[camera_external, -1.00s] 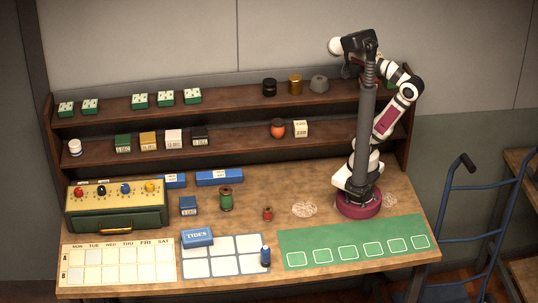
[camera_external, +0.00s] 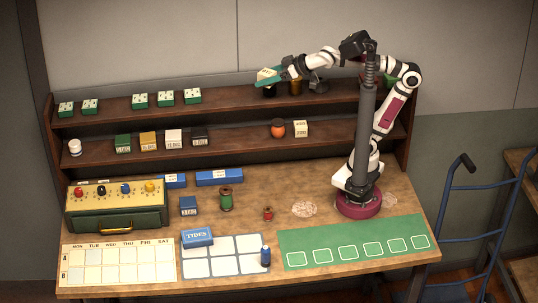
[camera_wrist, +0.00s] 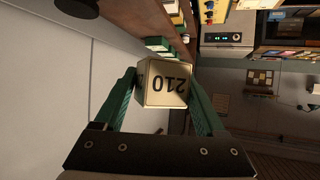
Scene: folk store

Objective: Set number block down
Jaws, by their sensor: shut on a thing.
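The number block (camera_wrist: 166,85) is a cream cube marked 210, upside down in the wrist view. My gripper (camera_wrist: 165,88) has green fingers, shut on the block from both sides. In the external view my gripper (camera_external: 268,80) holds the block (camera_external: 265,74) in the air at about the height of the top shelf, left of the arm's base. It overlaps a dark jar there; I cannot tell the gap between the block and the shelf.
The top shelf (camera_external: 230,96) bears several green-and-white blocks (camera_external: 165,97) on its left, with a bare stretch to their right. The lower shelf holds coloured blocks (camera_external: 173,138), an orange jar (camera_external: 278,128) and a cream block (camera_external: 300,128). A green mat (camera_external: 355,230) with outlined squares lies on the bench.

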